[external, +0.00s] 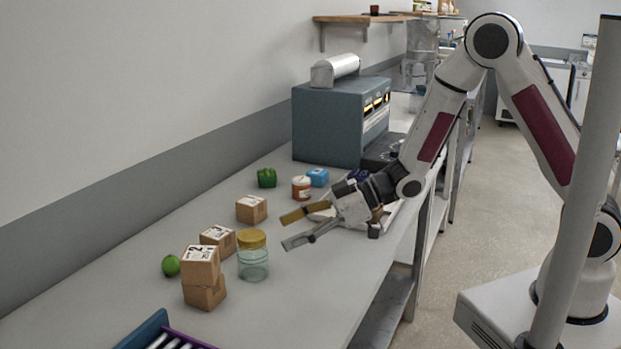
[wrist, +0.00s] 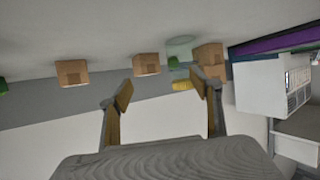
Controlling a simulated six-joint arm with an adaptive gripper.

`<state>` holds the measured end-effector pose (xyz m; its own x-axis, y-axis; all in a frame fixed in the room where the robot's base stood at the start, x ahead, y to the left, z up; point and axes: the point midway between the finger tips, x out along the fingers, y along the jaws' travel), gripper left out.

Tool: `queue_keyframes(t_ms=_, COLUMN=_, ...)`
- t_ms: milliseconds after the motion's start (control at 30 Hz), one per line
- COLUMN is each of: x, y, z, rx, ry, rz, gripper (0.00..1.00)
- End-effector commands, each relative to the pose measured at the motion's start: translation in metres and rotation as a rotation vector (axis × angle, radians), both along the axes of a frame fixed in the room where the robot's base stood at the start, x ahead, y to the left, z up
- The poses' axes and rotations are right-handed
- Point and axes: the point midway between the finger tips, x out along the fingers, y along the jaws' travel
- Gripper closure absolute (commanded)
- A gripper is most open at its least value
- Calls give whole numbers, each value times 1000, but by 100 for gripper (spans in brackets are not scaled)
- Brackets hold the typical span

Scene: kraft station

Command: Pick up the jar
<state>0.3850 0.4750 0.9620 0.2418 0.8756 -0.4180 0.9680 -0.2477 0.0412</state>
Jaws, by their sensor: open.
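The jar (external: 253,264) is clear glass with a yellow lid and stands upright on the grey table in the external view. In the wrist view the jar (wrist: 180,47) shows beyond the fingertips, partly behind the right finger, with its yellow lid toward me. My gripper (external: 286,231) is open and empty, a short way to the right of the jar in the external view and apart from it. In the wrist view the two fingers of my gripper (wrist: 164,90) are spread wide.
Two stacked cardboard boxes (external: 201,279) stand close left of the jar, with another box (external: 218,239) behind. A lone box (external: 251,209), a green pepper (external: 267,178), a red-and-white can (external: 301,189) and a blue item (external: 318,177) stand farther back. A green fruit (external: 171,265) lies left.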

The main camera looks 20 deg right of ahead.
Motion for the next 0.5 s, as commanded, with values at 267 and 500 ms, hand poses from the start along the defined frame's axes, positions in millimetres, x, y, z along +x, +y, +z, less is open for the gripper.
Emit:
queue_keyframes(t_ms=267, x=-29, y=22, z=-14, rx=46, ry=32, rz=88, gripper=36)
queue_keyframes(t_ms=500, x=-30, y=23, z=-14, rx=47, ry=33, rz=91, gripper=36)
